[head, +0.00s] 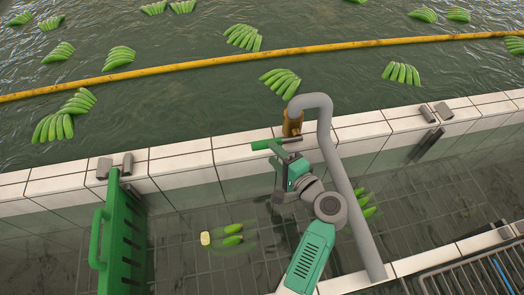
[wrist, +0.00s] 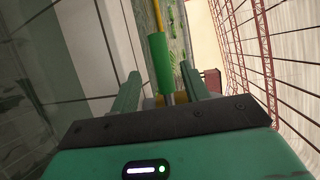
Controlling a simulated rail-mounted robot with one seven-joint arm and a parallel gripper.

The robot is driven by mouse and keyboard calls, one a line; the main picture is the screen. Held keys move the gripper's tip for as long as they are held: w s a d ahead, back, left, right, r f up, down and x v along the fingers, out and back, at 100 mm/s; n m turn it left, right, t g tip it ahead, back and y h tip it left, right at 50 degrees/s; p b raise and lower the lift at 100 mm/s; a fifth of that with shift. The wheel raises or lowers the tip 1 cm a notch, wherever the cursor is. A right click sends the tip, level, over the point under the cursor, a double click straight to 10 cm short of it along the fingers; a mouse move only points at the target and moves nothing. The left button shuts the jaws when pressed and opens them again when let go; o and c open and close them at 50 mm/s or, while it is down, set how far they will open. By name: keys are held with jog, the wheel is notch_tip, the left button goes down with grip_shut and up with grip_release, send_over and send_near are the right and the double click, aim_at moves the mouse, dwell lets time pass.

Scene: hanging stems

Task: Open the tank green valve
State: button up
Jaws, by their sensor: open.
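The valve's green handle (head: 265,144) sticks out to the left of the brass fitting (head: 292,122) on the bent grey pipe at the tank wall. In the wrist view the green handle (wrist: 160,62) and its silver stem (wrist: 168,98) show between the two fingers, with part of the brass fitting behind. My gripper (head: 284,162) is just below the handle in the head view. In the wrist view my gripper (wrist: 160,78) is open, with a finger on each side of the handle. I cannot tell if either finger touches it.
The grey pipe (head: 338,170) runs down close to the right of my arm. A green gate (head: 122,240) stands at the left of the lower basin. Green banana bunches (head: 280,82) float in the tank behind the white tiled wall (head: 185,155). A yellow pipe (head: 200,63) crosses the water.

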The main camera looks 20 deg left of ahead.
jog(key=b+x, duration=0.1)
jog(key=x, duration=0.7)
jog(key=shift+d+r, duration=0.1)
jog(key=shift+c, duration=0.3)
grip_shut()
